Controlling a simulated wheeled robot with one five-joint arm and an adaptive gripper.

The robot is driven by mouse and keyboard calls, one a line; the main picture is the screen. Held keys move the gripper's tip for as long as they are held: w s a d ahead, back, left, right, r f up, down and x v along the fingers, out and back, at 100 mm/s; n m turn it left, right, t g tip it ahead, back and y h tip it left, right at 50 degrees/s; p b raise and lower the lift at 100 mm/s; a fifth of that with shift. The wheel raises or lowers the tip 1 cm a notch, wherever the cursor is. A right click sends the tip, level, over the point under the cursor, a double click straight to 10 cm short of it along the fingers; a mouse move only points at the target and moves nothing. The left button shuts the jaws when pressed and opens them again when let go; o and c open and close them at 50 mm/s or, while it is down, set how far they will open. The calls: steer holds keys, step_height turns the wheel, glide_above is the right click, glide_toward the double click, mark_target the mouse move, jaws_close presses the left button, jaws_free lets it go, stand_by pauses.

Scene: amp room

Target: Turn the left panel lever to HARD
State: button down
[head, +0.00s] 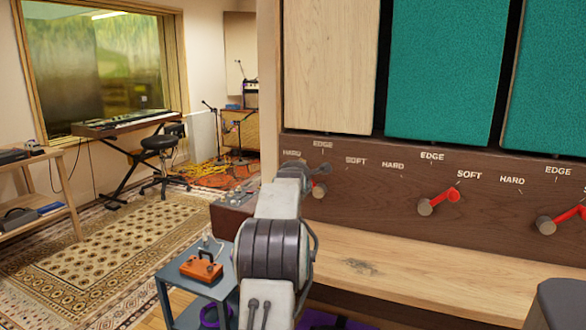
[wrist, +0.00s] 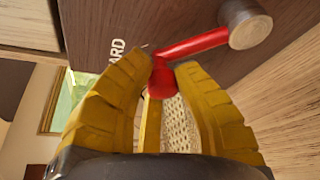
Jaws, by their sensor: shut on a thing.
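The left panel lever has a round wooden hub, which shows in the head view (head: 319,190) just right of my arm and in the wrist view (wrist: 248,30). Its red handle (wrist: 195,44) runs from the hub toward the HARD lettering (wrist: 117,51), of which "ARD" shows beside my left finger. In the head view the labels HARD, EDGE and SOFT (head: 355,161) stand above this lever. My gripper (wrist: 163,66) has its yellow fingers shut on the red knob (wrist: 160,80) at the handle's end. My arm hides the gripper and most of the handle in the head view.
Two more red levers, a middle one (head: 438,201) and a right one (head: 560,219), are on the same brown panel. A wooden ledge (head: 400,272) runs below. A blue-grey cart (head: 180,283) with an orange box (head: 202,268) stands left of my arm. Carpet lies farther left.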

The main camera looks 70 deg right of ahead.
steer(key=shift+w+f, duration=0.15)
steer(key=shift+f, duration=0.45)
steer(key=c, duration=1)
jaws_free()
steer(key=shift+w, duration=0.1)
steer(key=shift+r, duration=0.15)
steer(key=shift+r, duration=0.1)
steer(key=shift+s+a+r, duration=0.25)
steer(key=shift+s+a, duration=0.05)
steer(key=shift+a, duration=0.25)
steer(key=v, duration=1)
steer(key=shift+a, duration=0.35)
